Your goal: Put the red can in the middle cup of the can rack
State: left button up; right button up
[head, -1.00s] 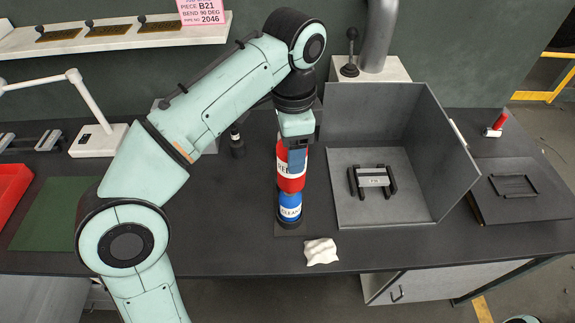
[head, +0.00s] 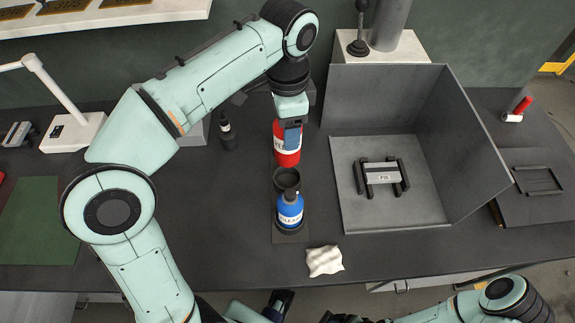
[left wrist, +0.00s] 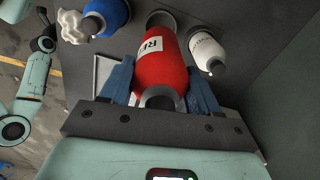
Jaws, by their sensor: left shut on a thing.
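The red can (head: 287,150) is upright in my left gripper (head: 292,127), whose blue fingers close on its sides. The left wrist view shows the red can (left wrist: 160,62) between both fingers. The dark can rack (head: 282,236) runs front to back on the bench. Its middle cup (head: 287,178) is empty, just in front of and below the red can. The blue can (head: 290,207) stands in the front cup. A white can (left wrist: 207,52) shows beside the red can in the left wrist view; in the head view it is hidden. My right arm is at the lower edge; its fingers are unclear.
A grey open-sided box (head: 423,226) with a handled block (head: 381,173) stands right of the rack. A crumpled white cloth (head: 324,261) lies at the bench's front. A dark bottle (head: 227,132) stands back left.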

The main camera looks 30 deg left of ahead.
pick_arm(q)
notch_tip(320, 180, down, 8)
jog(key=shift+w+r+b, duration=0.1)
jog(key=shift+r+b, duration=0.05)
jog(key=shift+b, duration=0.7)
jog(key=shift+f+b, duration=0.5)
jog(key=shift+f, duration=1.95)
jog(key=shift+f, duration=0.15)
jog(key=o, duration=1.4)
jog(key=shift+c, duration=0.2)
jog(key=shift+o, duration=0.3)
notch_tip(320, 180, up, 12)
jog(key=p, duration=0.3)
jog(key=shift+r, duration=0.2)
